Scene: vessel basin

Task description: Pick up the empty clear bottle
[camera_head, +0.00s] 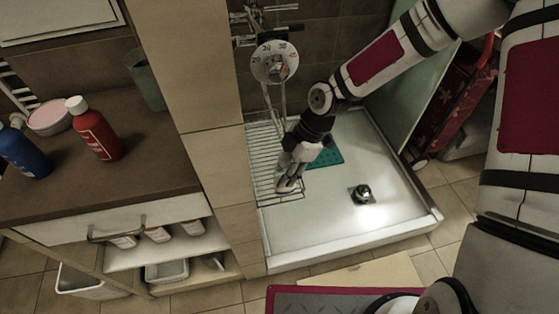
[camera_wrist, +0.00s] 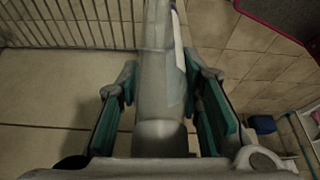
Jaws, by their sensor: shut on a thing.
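The clear bottle (camera_wrist: 158,70) runs up the middle of the wrist view, between the two teal-padded fingers of my gripper (camera_wrist: 163,95). My gripper is shut on it. In the head view my gripper (camera_head: 288,182) hangs over the left part of the white shower basin (camera_head: 330,245), by the wire rack (camera_head: 262,160). The bottle is small and mostly hidden there, so I cannot tell whether it touches anything below.
A drain fitting (camera_head: 362,194) and a teal mat (camera_head: 326,157) are in the basin. A tiled pillar (camera_head: 200,100) separates it from a counter with a red bottle (camera_head: 95,132) and a blue bottle (camera_head: 24,152). The basin's front right is clear.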

